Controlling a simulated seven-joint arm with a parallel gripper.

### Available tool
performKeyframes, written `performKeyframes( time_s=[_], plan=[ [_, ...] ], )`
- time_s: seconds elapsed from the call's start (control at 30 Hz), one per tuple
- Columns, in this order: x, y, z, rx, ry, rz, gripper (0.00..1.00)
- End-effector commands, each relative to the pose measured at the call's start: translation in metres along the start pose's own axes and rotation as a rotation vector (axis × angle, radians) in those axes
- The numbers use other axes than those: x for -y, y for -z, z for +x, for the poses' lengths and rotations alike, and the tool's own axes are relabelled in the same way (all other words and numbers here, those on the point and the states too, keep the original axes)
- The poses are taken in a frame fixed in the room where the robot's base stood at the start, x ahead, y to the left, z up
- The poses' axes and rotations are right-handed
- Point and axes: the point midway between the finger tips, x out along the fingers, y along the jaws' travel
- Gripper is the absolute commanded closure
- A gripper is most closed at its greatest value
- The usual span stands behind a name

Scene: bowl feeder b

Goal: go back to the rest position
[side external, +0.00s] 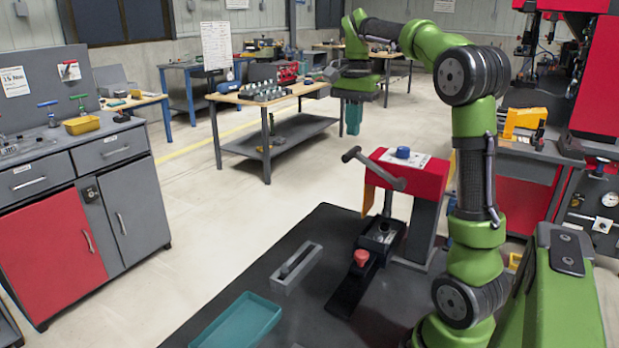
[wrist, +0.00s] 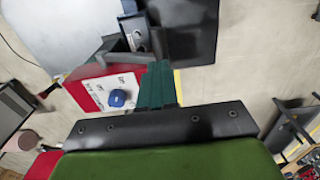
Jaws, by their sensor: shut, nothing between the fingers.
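My gripper (side external: 353,128) hangs from the end of my green arm, its teal fingers pointing down. In the side view it is high in open air, above and to the left of the red machine box (side external: 410,168), touching nothing. In the wrist view the teal fingers (wrist: 158,72) are together with nothing between them. The red box has a blue knob (side external: 403,152) on its pale top panel and a grey lever (side external: 373,168) at its left. The knob also shows in the wrist view (wrist: 118,98), left of the fingers.
A teal tray (side external: 237,322), a grey slotted block (side external: 297,267) and a red-knobbed piece (side external: 361,258) are on the dark mat (side external: 300,230). A red and grey cabinet (side external: 90,215) stands left. Workbenches (side external: 265,97) stand behind. The pale floor between is clear.

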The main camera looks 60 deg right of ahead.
Motion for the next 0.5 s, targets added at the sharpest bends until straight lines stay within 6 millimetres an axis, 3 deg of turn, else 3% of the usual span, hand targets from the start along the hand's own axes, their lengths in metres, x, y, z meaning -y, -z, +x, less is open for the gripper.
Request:
performKeyframes(
  time_s=[0.27,0.37,0.5],
  plan=[
    [0.000,-0.009,0.000,-0.004,0.014,-0.039,1.00],
    [0.000,-0.035,0.001,-0.016,0.063,-0.165,1.00],
    [-0.006,-0.101,0.011,-0.053,0.193,-0.461,1.00]
  ],
)
